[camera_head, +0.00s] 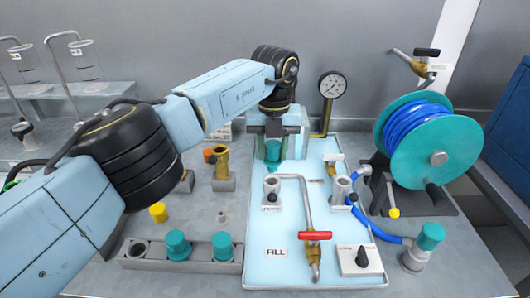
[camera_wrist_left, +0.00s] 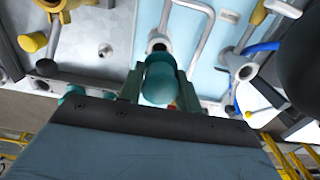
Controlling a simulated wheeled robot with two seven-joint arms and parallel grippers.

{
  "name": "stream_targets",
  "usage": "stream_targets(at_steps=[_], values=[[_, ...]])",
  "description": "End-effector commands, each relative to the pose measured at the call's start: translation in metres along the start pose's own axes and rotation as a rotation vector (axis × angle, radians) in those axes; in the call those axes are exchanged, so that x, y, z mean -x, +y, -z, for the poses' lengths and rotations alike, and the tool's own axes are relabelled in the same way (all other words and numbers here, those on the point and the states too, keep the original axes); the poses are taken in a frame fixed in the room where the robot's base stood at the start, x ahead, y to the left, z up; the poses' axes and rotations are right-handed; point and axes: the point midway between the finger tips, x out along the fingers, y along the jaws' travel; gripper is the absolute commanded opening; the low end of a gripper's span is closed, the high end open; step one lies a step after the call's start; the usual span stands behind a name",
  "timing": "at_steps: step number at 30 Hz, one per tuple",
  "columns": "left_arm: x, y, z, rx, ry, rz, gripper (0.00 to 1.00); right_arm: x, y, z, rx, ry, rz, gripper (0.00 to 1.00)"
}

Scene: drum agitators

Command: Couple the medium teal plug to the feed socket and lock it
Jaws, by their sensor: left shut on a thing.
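My left gripper (camera_head: 273,140) comes in over the pale blue panel and is shut on a teal plug (camera_head: 272,152). In the left wrist view the plug (camera_wrist_left: 160,80) sits between the two fingers (camera_wrist_left: 159,88). A grey socket (camera_head: 271,190) stands on the panel just in front of and below the plug; it also shows beyond the plug in the left wrist view (camera_wrist_left: 158,44). I cannot tell whether plug and socket touch. Its label is too small to read, so I cannot confirm it is the feed socket. My right gripper is out of view.
A rack (camera_head: 200,266) at front left has an empty hole and two teal plugs (camera_head: 178,245). A bent pipe with a red-handled valve (camera_head: 315,236) stands right of the socket. A second socket (camera_head: 341,189), hose reel (camera_head: 437,152) and hose-end plug (camera_head: 431,237) are farther right.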

Motion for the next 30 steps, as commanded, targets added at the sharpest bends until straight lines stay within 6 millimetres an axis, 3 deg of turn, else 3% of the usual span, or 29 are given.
stream_targets(at_steps=[1,5,30], values=[[-0.011,0.001,0.000,0.001,0.002,-0.001,0.11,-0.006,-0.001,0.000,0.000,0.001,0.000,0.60],[-0.019,0.001,0.000,0.000,0.001,0.001,0.11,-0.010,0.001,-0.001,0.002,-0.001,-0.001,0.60],[-0.027,0.001,0.001,0.000,0.001,0.000,0.11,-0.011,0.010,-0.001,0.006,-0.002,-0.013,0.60]])
